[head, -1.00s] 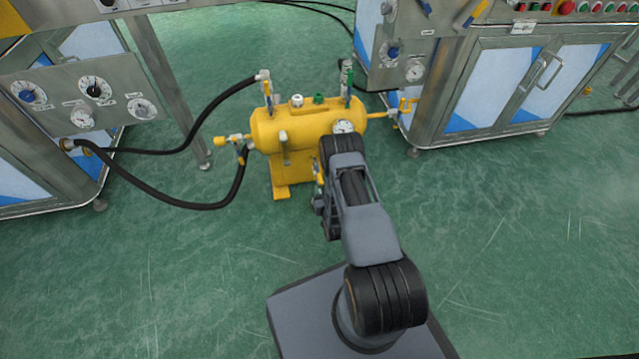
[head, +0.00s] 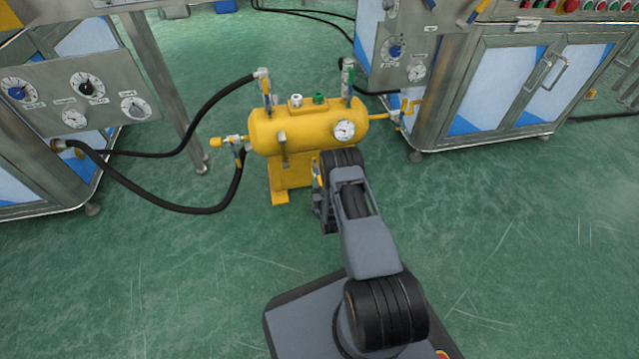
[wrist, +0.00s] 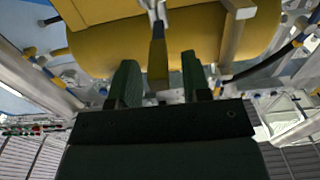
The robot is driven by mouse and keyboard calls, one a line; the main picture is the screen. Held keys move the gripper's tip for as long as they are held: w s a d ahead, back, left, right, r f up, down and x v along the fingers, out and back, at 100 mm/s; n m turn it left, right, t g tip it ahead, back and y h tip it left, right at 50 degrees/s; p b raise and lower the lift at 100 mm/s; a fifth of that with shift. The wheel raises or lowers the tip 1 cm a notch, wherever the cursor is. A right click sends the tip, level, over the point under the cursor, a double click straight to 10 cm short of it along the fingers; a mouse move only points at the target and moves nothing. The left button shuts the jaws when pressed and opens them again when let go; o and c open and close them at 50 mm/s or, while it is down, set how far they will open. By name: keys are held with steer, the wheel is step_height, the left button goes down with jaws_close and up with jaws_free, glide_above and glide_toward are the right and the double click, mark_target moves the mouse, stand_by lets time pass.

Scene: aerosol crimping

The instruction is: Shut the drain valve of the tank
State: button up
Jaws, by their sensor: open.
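The yellow tank (head: 300,130) stands on the floor at the centre of the head view, and its underside fills the top of the wrist view (wrist: 105,45). The drain valve in the wrist view has a silver body (wrist: 153,8) and a yellow lever (wrist: 158,55) pointing down the picture. My gripper (wrist: 157,82) is open, with its two dark fingers apart. The lever's end lies in line with the gap between them; I cannot tell whether either finger touches it. In the head view my arm hides most of the valve and gripper.
A black hose (head: 205,120) and a lower hose (head: 190,209) run from the tank towards the left machine panel (head: 75,95). The green floor in front is clear.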

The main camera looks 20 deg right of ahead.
mark_target(318, 177)
steer(key=shift+w+d+b, duration=0.2)
steer(key=shift+w+b, duration=0.1)
steer(key=shift+w, duration=0.8)
jaws_close()
